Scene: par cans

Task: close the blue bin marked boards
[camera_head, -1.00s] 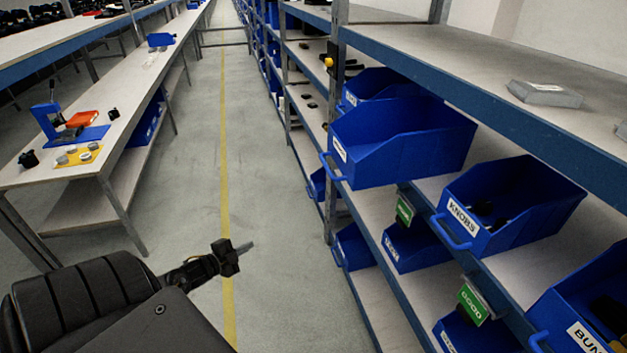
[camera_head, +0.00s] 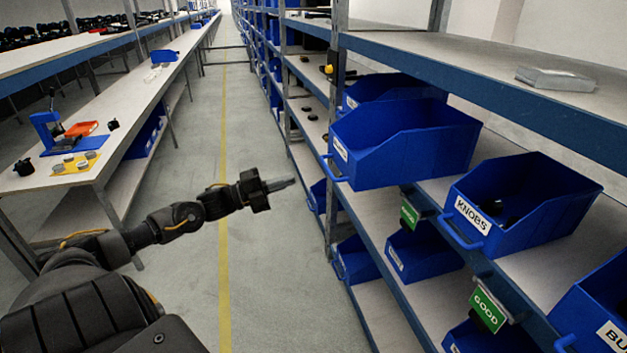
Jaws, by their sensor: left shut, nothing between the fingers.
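A blue bin (camera_head: 415,150) on the middle shelf sticks out past the shelf's front edge into the aisle. It has a handle (camera_head: 334,172) and a white label (camera_head: 340,148) on its front; the label is too oblique to read, so I cannot confirm that it says boards. My left gripper (camera_head: 283,184) is shut and empty over the aisle, to the left of the bin's handle and apart from it, pointing right toward the shelves. My right gripper is not in view.
A blue bin marked KNOBS (camera_head: 520,208) sits nearer on the same rack, with another bin (camera_head: 598,310) at the lower right. A green GOOD sign (camera_head: 488,308) hangs on the shelf edge. A workbench (camera_head: 80,180) stands left. The aisle floor (camera_head: 250,270) is clear.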

